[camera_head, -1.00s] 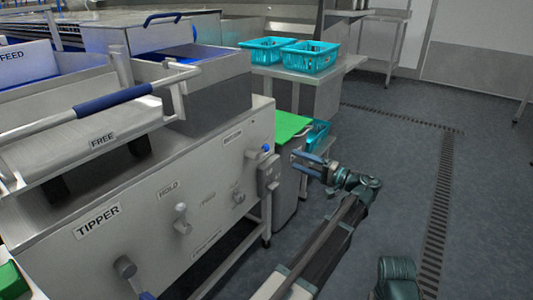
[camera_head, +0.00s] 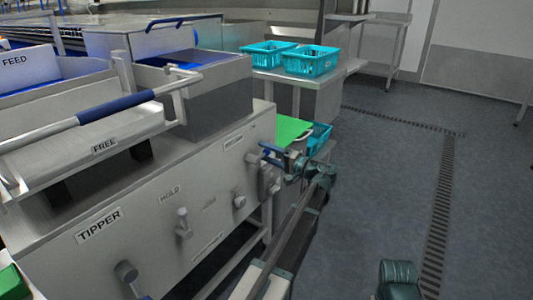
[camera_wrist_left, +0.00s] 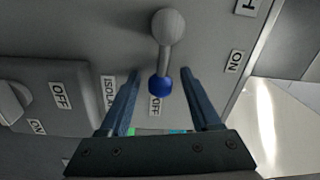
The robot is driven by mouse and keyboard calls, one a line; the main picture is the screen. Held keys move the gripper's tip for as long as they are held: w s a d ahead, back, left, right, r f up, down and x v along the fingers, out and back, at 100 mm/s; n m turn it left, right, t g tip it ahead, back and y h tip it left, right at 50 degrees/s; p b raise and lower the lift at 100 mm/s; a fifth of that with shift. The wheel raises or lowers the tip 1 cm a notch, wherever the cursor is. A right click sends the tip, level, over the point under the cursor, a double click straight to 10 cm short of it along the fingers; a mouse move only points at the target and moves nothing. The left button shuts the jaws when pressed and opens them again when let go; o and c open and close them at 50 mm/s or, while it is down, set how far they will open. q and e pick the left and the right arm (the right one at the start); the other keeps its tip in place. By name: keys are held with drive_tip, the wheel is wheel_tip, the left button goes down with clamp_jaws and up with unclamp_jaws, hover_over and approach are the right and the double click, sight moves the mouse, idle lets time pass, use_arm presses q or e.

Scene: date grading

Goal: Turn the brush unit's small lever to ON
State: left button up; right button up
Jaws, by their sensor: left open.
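The small lever (camera_wrist_left: 168,45) has a grey round hub, a short stem and a blue ball knob (camera_wrist_left: 160,85). In the left wrist view the knob points at an OFF label (camera_wrist_left: 155,106), and an ON label (camera_wrist_left: 233,62) is off to the right. My left gripper (camera_wrist_left: 161,72) is open, one finger on each side of the knob, with visible gaps to both. My right gripper is not in view.
The panel also carries an ISOLATOR-type label with a grey knob (camera_wrist_left: 12,102) marked OFF and ON. The TIPPER panel (camera_head: 140,235) with other levers lies to the left. A green surface (camera_head: 290,129) and teal crates (camera_head: 312,60) are behind. The floor to the right is clear.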

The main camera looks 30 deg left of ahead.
use_arm(q)
clamp_jaws()
idle(0.3)
idle(1.2)
